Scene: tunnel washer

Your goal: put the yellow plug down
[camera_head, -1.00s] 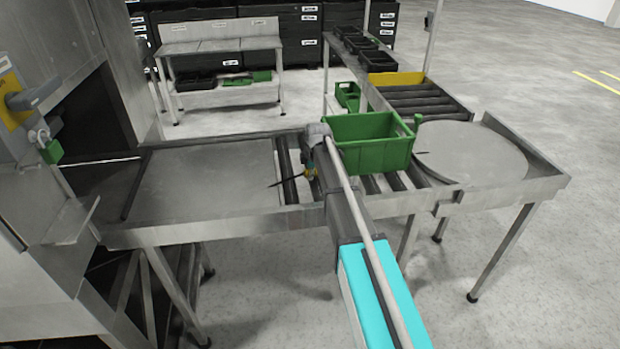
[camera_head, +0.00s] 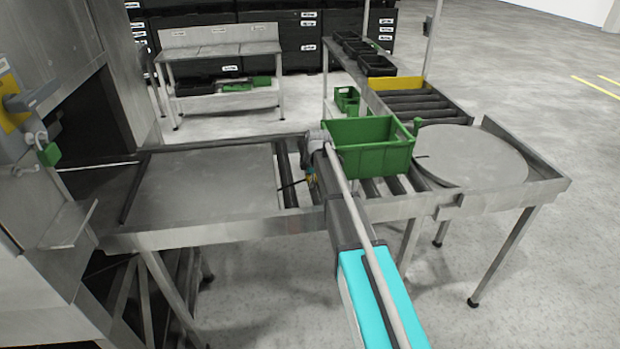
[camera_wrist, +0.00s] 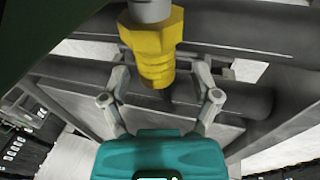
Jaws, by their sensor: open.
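The yellow plug (camera_wrist: 152,45) is a ridged, hex-headed piece with a grey end, seen large at the top of the wrist view. My gripper (camera_wrist: 160,75) is open, with one finger on each side of the plug and visible gaps between. Dark rollers lie behind the plug; I cannot tell whether it touches them. In the head view my gripper (camera_head: 311,180) is low over the roller section, beside the green crate, mostly hidden by my arm. A small yellow spot there is too small to make out.
The green crate (camera_head: 368,146) stands on the rollers just right of my arm. A flat metal plate (camera_head: 205,185) lies left and a round turntable (camera_head: 470,156) lies right. A yellow-ended roller conveyor (camera_head: 410,96) with black trays runs behind.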

